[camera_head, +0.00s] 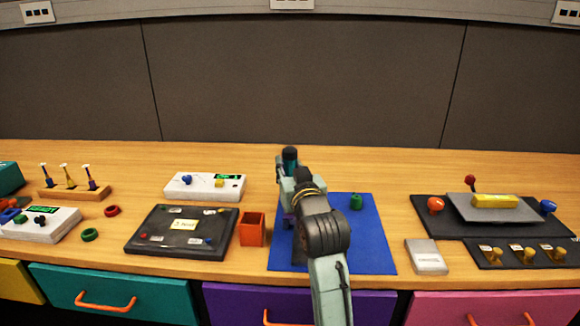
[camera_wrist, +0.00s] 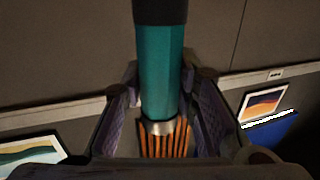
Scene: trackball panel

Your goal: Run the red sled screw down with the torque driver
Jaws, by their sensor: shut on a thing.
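My gripper (camera_wrist: 160,110) is shut on the torque driver (camera_wrist: 161,75), which has a teal body, a black end and a silver collar. In the head view the driver's dark teal end (camera_head: 290,157) stands up above my gripper (camera_head: 290,185), over the left part of the blue mat. A dark panel (camera_head: 160,248) to the left carries small coloured screws, labels and a yellow note. A small red spot (camera_head: 143,236) at its left edge may be the red screw; it is too small to be sure. The driver's tip is hidden in the head view.
An orange open box (camera_head: 252,229) stands between the dark panel and the blue mat (camera_head: 375,258). A green knob-like piece (camera_head: 356,202) is on the mat. A white panel (camera_head: 203,187) lies behind the dark panel. A black panel with a grey plate (camera_head: 480,212) is at right.

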